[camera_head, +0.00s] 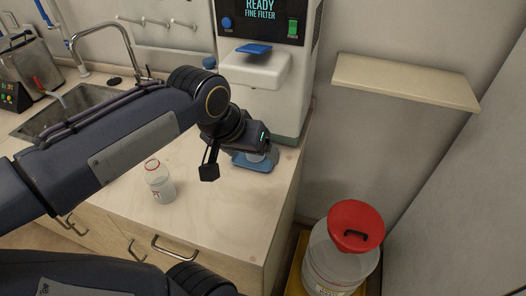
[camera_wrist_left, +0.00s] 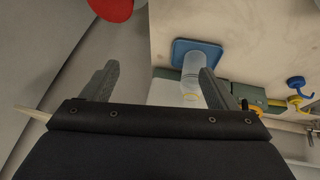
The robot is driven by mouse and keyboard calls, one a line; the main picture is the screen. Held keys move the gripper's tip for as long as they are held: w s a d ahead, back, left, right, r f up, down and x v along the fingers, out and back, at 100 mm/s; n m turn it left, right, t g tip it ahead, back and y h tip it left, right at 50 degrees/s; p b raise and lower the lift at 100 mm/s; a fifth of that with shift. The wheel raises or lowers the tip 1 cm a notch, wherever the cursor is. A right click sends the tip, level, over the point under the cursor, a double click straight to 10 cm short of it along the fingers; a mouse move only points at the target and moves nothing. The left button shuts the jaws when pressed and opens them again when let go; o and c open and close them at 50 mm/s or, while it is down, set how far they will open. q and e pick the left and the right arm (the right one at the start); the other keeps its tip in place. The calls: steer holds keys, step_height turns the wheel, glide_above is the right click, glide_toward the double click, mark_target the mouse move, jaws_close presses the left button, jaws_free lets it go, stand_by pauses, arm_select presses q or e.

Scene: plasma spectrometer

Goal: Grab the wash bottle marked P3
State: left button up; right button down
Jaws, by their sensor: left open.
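No P3 mark is readable in either view. A clear bottle with a red rim and a small red mark (camera_head: 160,184) stands upright on the counter, left of and below my left gripper. My left gripper (camera_head: 262,146) is over the counter by the white machine, partly hiding a blue tray (camera_head: 254,164). In the left wrist view my left gripper (camera_wrist_left: 156,82) is open with nothing between its fingers. A translucent cylindrical vessel with a yellowish ring (camera_wrist_left: 191,72) shows beside its right finger, on the blue tray (camera_wrist_left: 207,49). My right gripper is not in view.
The white filter machine (camera_head: 270,85) stands behind the gripper. A sink (camera_head: 70,105) with a tap is at the left. A wall shelf (camera_head: 405,82) is at the right. A red-lidded container (camera_head: 340,262) stands below the counter's right edge. The front counter top is mostly clear.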

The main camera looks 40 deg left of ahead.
arm_select(q)
steer(key=w+a+f+n+y+b, duration=0.2)
steer(key=w+a+y+b, duration=0.1)
steer(key=w+a+b, duration=0.6)
steer(key=shift+n, duration=0.3)
steer(key=shift+w+d+r+p+x, duration=0.1)
steer(key=shift+w+p+x, duration=0.1)
steer(key=shift+x, duration=1.8)
steer(key=shift+w+d+r+p+x, duration=0.1)
steer(key=shift+w+x, duration=0.1)
steer(key=shift+x, duration=1.75)
steer(key=shift+w+d+r+p+x, duration=0.1)
steer(key=shift+w+x, duration=0.1)
steer(key=shift+x, duration=1.8)
steer(key=shift+c, duration=0.3)
steer(key=c, duration=1.4)
steer(key=shift+c, duration=0.8)
steer(key=shift+r, duration=0.1)
